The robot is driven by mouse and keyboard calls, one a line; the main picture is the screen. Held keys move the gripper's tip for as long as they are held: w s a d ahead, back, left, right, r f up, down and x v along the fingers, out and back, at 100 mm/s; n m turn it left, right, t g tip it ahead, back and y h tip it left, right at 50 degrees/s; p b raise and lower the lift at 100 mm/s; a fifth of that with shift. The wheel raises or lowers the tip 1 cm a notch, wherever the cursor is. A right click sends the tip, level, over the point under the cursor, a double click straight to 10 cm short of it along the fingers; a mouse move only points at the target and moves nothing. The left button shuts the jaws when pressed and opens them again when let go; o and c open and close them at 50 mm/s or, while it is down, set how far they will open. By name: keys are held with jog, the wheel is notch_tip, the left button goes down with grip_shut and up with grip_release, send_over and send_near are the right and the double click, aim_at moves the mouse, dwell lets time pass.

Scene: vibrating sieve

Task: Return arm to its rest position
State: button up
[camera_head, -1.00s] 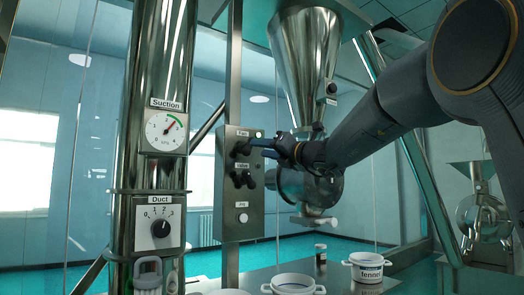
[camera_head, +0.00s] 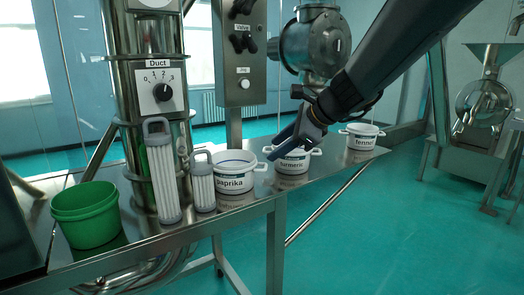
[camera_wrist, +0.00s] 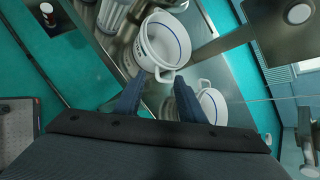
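My gripper (camera_head: 281,143) hangs low over the steel table, pointing down and to the left. It appears in front of the white pot labelled turmeric (camera_head: 291,163) and hides part of its rim. In the wrist view my gripper's blue fingers (camera_wrist: 158,92) are apart with nothing held between them. A white pot with a blue inner ring (camera_wrist: 163,40) is beyond the fingertips there, one handle near the gap. I cannot tell whether a finger touches a pot. My dark arm comes in from the upper right.
The paprika pot (camera_head: 233,173) and fennel pot (camera_head: 361,137) flank the turmeric pot. Two filter cartridges (camera_head: 163,180) (camera_head: 203,185) and a green bucket (camera_head: 86,214) stand to the left. The control panel (camera_head: 240,60) is above. Open floor (camera_head: 380,230) lies in front of the table.

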jog(key=s+d+f+n+g+h, duration=0.2)
jog(key=s+d+f+n, duration=0.3)
jog(key=s, duration=0.4)
jog(key=s+d+f+n+g+h, duration=0.2)
jog(key=s+d+f+n, duration=0.3)
jog(key=s+f+n, duration=0.2)
jog(key=s+d+f+n+g+h, duration=0.2)
jog(key=s+f+n, duration=0.4)
jog(key=s+f, duration=0.4)
jog(key=s+d+h, duration=0.1)
jog(key=d, duration=0.1)
jog(key=shift+s+d+f+n, duration=0.15)
jog(key=shift+d+f+n, duration=0.2)
jog(key=shift+d+n, duration=0.05)
